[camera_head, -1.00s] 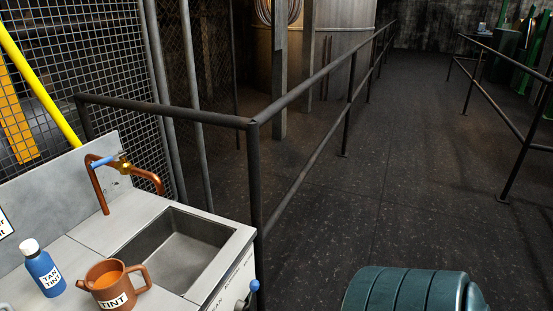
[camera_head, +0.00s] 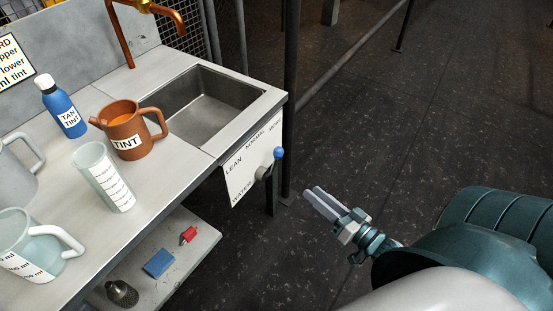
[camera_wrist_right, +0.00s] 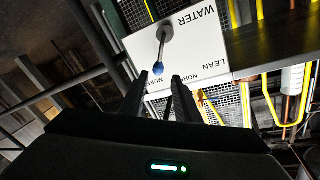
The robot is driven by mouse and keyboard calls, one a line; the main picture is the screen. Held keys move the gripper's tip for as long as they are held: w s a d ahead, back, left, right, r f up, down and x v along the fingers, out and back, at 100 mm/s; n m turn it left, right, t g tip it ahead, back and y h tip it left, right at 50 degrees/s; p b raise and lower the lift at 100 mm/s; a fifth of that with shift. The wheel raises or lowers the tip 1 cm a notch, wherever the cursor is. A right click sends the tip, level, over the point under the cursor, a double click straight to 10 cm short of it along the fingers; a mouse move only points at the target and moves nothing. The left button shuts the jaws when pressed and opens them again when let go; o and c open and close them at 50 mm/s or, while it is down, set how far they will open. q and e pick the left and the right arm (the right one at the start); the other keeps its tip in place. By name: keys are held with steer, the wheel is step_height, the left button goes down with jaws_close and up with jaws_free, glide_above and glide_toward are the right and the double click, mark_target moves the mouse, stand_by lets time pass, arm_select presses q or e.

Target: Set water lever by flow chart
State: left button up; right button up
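The water lever has a blue ball knob (camera_head: 279,153) on a short metal arm, on a white plate (camera_head: 240,181) at the counter's front. The plate reads WATER, LEAN, NORMAL and a third label that is hard to read. The lever points up and right in the head view, toward the third label. My right gripper (camera_head: 320,204) is right of the lever, apart from it, its fingers empty. In the right wrist view a gap shows between the fingertips (camera_wrist_right: 161,78), and the knob (camera_wrist_right: 158,68) appears just beyond them. A sign (camera_head: 14,62) at the left edge is cut off. My left gripper is out of view.
The counter holds a sink (camera_head: 207,108), a brown TINT jug (camera_head: 130,142), a blue TAN TINT bottle (camera_head: 63,107), a clear measuring cup (camera_head: 103,177) and a measuring jug (camera_head: 28,245). A lower shelf (camera_head: 190,262) holds small items. The floor right of the counter is clear.

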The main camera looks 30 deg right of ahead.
mark_target(275, 161)
steer(key=shift+w, duration=0.1)
steer(key=w+a, duration=0.1)
steer(key=w, duration=0.4)
steer(key=w+a, duration=0.1)
steer(key=w, duration=0.5)
steer(key=w+b, duration=0.1)
steer(key=w, duration=0.5)
steer(key=shift+a, duration=0.4)
jaws_close()
